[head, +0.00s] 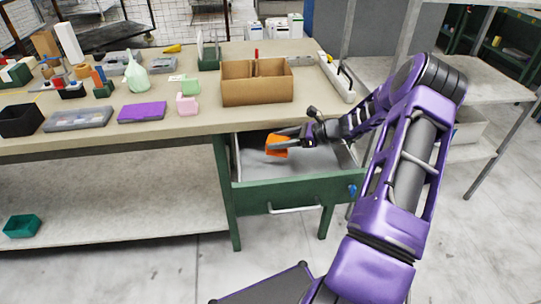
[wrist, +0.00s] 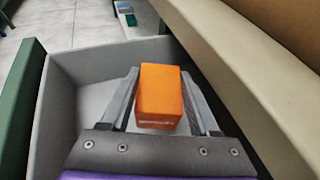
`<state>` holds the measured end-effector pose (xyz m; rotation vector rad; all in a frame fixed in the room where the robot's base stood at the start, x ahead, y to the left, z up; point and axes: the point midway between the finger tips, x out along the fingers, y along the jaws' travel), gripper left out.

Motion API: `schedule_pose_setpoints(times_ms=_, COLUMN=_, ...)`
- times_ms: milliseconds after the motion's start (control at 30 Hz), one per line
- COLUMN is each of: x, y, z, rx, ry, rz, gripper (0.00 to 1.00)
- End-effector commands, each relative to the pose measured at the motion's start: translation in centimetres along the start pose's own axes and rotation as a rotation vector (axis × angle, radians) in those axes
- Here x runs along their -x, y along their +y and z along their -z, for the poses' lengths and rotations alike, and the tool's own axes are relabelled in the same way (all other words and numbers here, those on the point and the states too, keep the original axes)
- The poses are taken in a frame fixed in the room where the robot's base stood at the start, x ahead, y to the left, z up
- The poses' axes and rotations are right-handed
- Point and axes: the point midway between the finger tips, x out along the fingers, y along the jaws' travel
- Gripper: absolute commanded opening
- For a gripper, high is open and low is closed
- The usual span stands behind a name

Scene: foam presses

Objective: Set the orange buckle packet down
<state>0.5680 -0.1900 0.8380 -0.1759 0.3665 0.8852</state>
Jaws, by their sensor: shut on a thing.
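The orange buckle packet (wrist: 160,92) is a small orange block with faint lettering near its lower edge. My gripper (wrist: 158,100) is shut on it, one finger on each side. In the head view the packet (head: 277,146) is at the tips of my gripper (head: 280,142), within the open drawer (head: 295,190) of the workbench. The drawer has a green front and a grey inside. I cannot tell whether the packet touches the drawer floor.
The workbench top (head: 200,117) overhangs the back of the drawer. A cardboard box (head: 257,90) stands on the bench above it, with a purple case (head: 142,112) and a grey tray (head: 78,118) to the left. The drawer's visible floor around the packet looks bare.

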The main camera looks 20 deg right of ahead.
Motion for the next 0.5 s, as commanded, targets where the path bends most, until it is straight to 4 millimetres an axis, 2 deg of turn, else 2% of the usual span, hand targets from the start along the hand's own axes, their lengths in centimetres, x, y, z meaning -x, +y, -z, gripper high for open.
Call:
schedule_pose_setpoints(times_ms=33, x=-1.1, y=0.1, z=-0.5, rx=0.001, ry=-0.002, rz=-0.003, gripper=0.00)
schedule_pose_setpoints(times_ms=133, x=-2.9, y=0.1, z=-1.2, rx=0.000, ry=-0.002, rz=-0.003, gripper=0.00)
schedule_pose_setpoints(times_ms=200, x=-3.1, y=0.0, z=0.1, rx=-0.004, ry=0.000, rz=0.001, gripper=0.00)
schedule_pose_setpoints(times_ms=500, x=-4.0, y=0.0, z=2.3, rx=-0.003, ry=-0.001, rz=0.000, gripper=0.00)
